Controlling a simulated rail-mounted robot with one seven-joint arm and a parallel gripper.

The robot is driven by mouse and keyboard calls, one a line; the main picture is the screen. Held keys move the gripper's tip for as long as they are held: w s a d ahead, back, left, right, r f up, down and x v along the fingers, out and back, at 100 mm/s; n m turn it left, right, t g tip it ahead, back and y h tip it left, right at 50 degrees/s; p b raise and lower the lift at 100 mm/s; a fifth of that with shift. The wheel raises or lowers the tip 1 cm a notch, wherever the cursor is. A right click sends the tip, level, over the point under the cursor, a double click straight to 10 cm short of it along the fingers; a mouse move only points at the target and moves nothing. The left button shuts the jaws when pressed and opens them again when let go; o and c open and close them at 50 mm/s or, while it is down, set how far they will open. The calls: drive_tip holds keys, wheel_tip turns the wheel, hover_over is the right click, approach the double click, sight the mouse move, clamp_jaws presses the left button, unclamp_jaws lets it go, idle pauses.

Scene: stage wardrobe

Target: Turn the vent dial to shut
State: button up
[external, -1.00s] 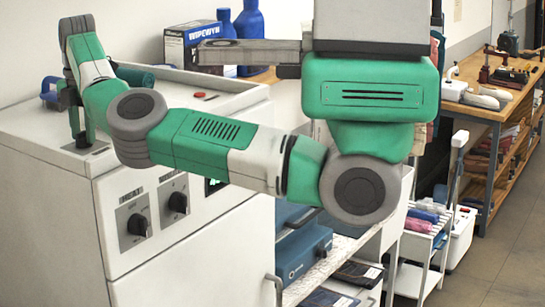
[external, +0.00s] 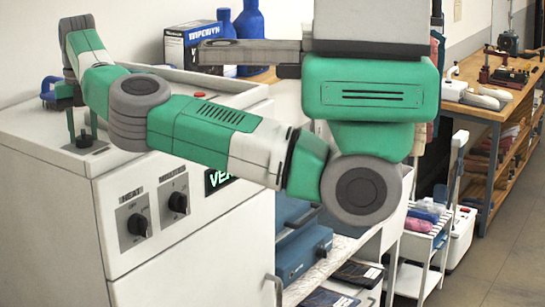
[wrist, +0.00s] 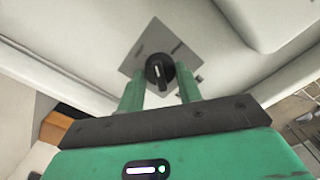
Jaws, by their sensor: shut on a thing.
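A black dial (wrist: 160,70) with a white pointer line sits on a grey diamond-looking plate in the wrist view. The plate has small marks that I cannot read. In the external view the dial (external: 84,141) is on the top of the white cabinet (external: 45,150), near its front edge. My gripper (wrist: 160,88) has a green finger on each side of the dial and is shut on it. In the external view my gripper (external: 82,128) points down at the dial from above. A dark panel with green lit letters starting "VE" (external: 218,178) is on the cabinet front, partly hidden by my arm.
Two black knobs (external: 138,224) (external: 178,202) are on the cabinet front. A red button (external: 199,95) is on the cabinet top. Blue bottles (external: 249,22) and a wipes box (external: 190,45) stand behind. A cart with blue cases (external: 303,252) is at the right.

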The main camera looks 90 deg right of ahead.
sight(83, 131)
drive_tip(key=n, duration=0.3)
drive_tip(key=shift+n, duration=2.1)
drive_tip(key=o, duration=1)
wheel_tip(83, 131, up, 8)
drive_tip(key=shift+f, duration=0.1)
